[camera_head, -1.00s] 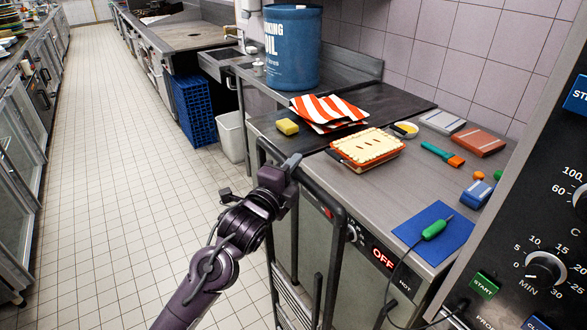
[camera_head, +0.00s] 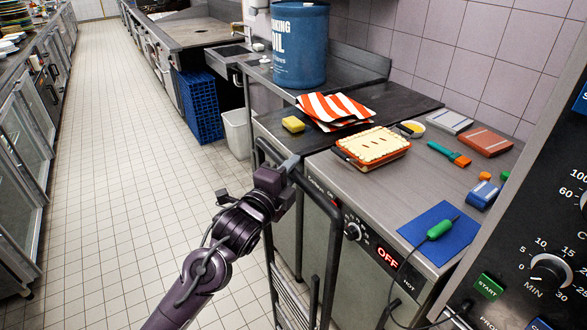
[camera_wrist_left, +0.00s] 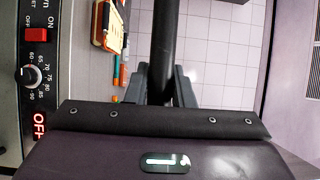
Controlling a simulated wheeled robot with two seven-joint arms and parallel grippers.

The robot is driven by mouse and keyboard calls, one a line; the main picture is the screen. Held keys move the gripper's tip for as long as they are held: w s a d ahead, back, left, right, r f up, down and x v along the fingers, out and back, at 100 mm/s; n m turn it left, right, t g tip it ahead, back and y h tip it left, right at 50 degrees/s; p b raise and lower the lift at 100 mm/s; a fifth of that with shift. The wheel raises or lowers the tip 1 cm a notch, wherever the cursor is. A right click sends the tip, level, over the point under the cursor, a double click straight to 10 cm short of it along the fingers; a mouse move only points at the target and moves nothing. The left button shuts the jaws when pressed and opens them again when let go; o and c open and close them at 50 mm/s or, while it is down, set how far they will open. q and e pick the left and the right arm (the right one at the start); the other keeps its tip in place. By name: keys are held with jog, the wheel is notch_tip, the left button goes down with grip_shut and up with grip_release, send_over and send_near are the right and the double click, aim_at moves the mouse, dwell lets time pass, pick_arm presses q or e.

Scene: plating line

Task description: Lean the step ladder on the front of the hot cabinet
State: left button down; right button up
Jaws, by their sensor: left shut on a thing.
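The dark step ladder (camera_head: 333,258) stands in front of the hot cabinet (camera_head: 330,178), its top hoop about level with the cabinet's worktop. Its lower end runs out of the head view, and I cannot tell whether it touches the cabinet. My left gripper (camera_head: 289,164) is shut on the ladder's top rail. In the left wrist view the black ladder tube (camera_wrist_left: 164,45) runs between the fingers (camera_wrist_left: 164,85). The cabinet's panel (camera_wrist_left: 35,75), with knob, red switch and lit OFF sign, is left of it. My right gripper is not in view.
A pie (camera_head: 374,145), a blue mat (camera_head: 431,232) with a green-handled tool, and small items sit on the worktop. A blue oil drum (camera_head: 298,50), blue crates (camera_head: 198,105) and a pale bin (camera_head: 237,134) are behind. The tiled aisle (camera_head: 110,160) is clear.

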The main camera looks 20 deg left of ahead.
pick_arm(q)
jog(key=shift+s+a+r, duration=0.4)
jog(key=shift+s+r, duration=0.1)
jog(key=shift+r, duration=0.05)
jog(key=shift+s+a, duration=0.35)
jog(key=shift+s, duration=0.1)
dwell(1.2)
jog(key=shift+f+b, duration=0.9)
jog(key=shift+f, duration=0.55)
dwell(1.6)
jog(key=shift+s+f, duration=0.15)
jog(key=shift+f, duration=0.4)
jog(key=shift+d, duration=0.15)
jog(key=shift+w+d+f, duration=0.2)
jog(key=shift+w+d, duration=1.3)
jog(key=shift+w, duration=0.3)
jog(key=shift+w+d, duration=0.1)
